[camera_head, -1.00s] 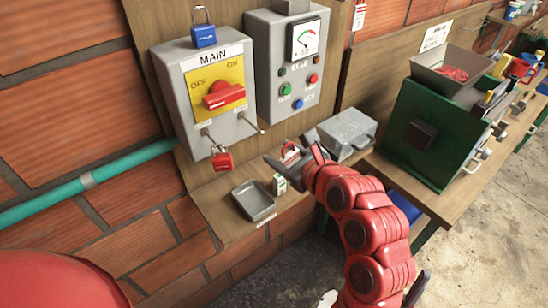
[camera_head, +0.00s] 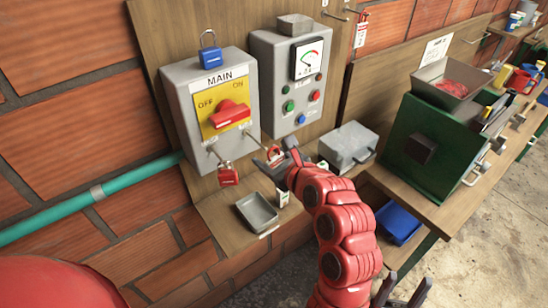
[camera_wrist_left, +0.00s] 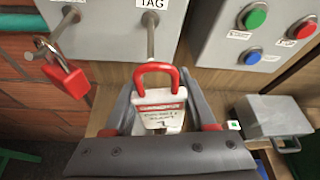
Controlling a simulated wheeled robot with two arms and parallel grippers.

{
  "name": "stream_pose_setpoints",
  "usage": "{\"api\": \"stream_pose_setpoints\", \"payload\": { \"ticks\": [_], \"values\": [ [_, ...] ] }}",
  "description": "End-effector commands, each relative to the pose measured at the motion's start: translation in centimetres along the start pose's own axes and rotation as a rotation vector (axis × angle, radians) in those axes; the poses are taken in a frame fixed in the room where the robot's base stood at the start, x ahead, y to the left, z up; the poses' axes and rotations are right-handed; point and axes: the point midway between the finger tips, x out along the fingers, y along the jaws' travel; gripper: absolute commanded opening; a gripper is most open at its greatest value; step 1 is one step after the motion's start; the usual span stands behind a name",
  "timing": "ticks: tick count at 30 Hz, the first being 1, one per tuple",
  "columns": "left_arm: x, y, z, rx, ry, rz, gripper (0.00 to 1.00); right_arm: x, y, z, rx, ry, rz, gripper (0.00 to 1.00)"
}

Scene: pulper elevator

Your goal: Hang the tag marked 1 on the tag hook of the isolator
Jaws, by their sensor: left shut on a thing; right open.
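A red padlock (camera_head: 228,174) hangs at the other hook. My right gripper (camera_head: 402,291) is open, low right.
A blue padlock (camera_head: 209,55) stands on top of the isolator. A button panel (camera_head: 290,85) is to its right. A grey tray (camera_head: 257,212), a small white-green item (camera_head: 282,198) and a grey metal box (camera_head: 347,146) sit on the shelf below.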

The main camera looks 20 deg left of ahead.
Motion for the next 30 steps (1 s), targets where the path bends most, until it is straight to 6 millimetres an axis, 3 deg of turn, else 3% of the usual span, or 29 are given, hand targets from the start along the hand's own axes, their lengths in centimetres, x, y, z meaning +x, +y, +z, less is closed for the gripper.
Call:
{"api": "stream_pose_setpoints", "payload": {
  "ticks": [11, 19, 30],
  "values": [
    [2.4, 0.1, 0.9, 0.001, 0.0, 0.003, 0.03, 1.8, 0.1, -0.3, 0.0, 0.0, 0.0, 0.57],
    [3.8, 0.3, 0.2, -0.002, 0.003, 0.001, 0.03, -0.4, 0.0, 0.1, 0.0, 0.0, 0.0, 0.57],
    [4.1, 0.4, 0.3, 0.0, 0.002, 0.002, 0.03, -1.4, -0.1, 0.2, 0.0, 0.0, 0.0, 0.57]
  ]
}}
